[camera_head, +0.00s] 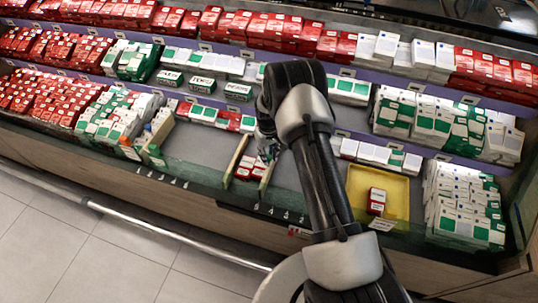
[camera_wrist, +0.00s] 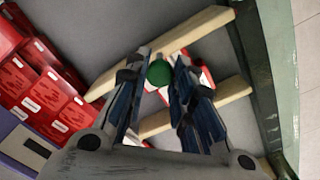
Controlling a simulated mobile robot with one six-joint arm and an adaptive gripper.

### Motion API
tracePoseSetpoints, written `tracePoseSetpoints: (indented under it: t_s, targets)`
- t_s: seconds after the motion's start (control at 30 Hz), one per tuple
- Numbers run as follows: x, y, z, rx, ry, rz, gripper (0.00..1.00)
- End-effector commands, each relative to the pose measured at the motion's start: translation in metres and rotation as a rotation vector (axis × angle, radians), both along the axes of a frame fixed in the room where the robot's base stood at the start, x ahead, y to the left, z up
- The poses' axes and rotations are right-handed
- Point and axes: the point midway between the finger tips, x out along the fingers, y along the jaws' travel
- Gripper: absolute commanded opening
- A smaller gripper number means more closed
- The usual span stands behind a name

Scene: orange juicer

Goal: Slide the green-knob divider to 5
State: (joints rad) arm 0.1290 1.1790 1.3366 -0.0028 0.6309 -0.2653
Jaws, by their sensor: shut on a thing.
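The green knob (camera_wrist: 159,72) sits between my fingertips in the wrist view. It appears to belong to the upper wooden divider (camera_wrist: 205,28), which is the right-hand divider (camera_head: 266,177) in the head view. My gripper (camera_wrist: 160,75) is shut on the knob; it also shows in the head view (camera_head: 266,150), partly hidden by my arm. A second wooden divider (camera_head: 235,160) stands to the left, and shows lower in the wrist view (camera_wrist: 233,89). Small numbers (camera_head: 286,214) run along the shelf's front edge, too small to read surely.
Red-and-white boxes (camera_head: 245,167) lie between the two dividers. Bare grey shelf lies left of them. A yellow tray (camera_head: 402,190) with red boxes (camera_head: 376,201) is on the right. A glass lip (camera_wrist: 271,60) bounds the front. Red packs (camera_wrist: 40,90) stand behind.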

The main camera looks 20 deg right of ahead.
Motion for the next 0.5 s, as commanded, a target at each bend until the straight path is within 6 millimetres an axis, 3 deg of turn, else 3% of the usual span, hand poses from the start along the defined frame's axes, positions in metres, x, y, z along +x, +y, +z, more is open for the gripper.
tracePoseSetpoints:
  t_s: [0.07,0.1,0.4,0.5]
  targets:
    - [0.0046,0.0041,0.0016,0.003,-0.012,0.001,0.00]
    - [0.0048,0.0042,0.0017,0.003,-0.013,0.001,0.24]
    - [0.0039,0.0030,0.0014,0.002,-0.011,0.001,0.44]
    - [0.0032,0.0024,0.0011,0.001,-0.009,0.001,0.44]
